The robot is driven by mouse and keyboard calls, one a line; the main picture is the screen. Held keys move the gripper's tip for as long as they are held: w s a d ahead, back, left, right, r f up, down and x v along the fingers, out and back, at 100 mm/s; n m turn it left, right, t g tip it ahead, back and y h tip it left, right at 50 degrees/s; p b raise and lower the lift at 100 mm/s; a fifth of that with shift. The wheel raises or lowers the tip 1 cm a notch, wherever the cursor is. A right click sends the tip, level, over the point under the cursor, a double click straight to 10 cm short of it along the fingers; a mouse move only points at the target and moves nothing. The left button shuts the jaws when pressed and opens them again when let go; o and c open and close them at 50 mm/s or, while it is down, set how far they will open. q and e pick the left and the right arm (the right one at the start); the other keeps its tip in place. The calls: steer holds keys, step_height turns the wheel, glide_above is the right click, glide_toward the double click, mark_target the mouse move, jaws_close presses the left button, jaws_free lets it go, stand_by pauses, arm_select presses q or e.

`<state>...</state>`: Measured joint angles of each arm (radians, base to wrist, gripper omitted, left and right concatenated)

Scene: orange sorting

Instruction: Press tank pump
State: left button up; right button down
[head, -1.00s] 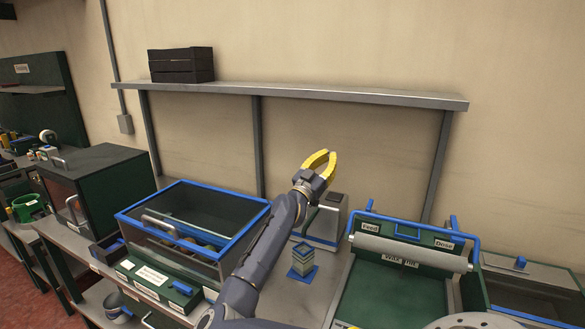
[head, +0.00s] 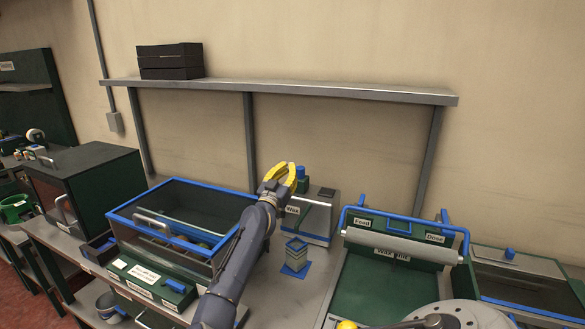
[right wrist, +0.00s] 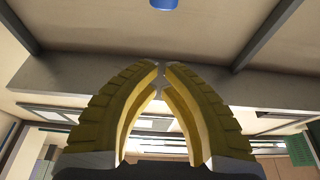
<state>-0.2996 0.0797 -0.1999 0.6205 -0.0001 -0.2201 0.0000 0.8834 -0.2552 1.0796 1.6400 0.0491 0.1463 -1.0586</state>
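The tank (head: 320,213) is a grey box with a blue band low down and a small label, standing at the back of the bench in the head view. A blue pump knob (head: 300,171) shows at its top left, just beyond my right gripper (head: 284,168). The yellow fingers of this gripper point up and look shut and empty. In the right wrist view the fingertips (right wrist: 159,66) nearly meet, and a blue round piece (right wrist: 164,4), likely the knob, shows at the top edge, apart from the tips. My arm hides part of the tank's left side. My left gripper is out of view.
A green roller station (head: 362,286) is to the right. A shelf (head: 330,92) with a black crate (head: 170,60) runs above.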

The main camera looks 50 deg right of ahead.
step_height(320, 180, up, 3)
glide_above(298, 169)
steer(key=shift+d, duration=0.1)
step_height(298, 169, down, 2)
steer(key=shift+f, duration=1)
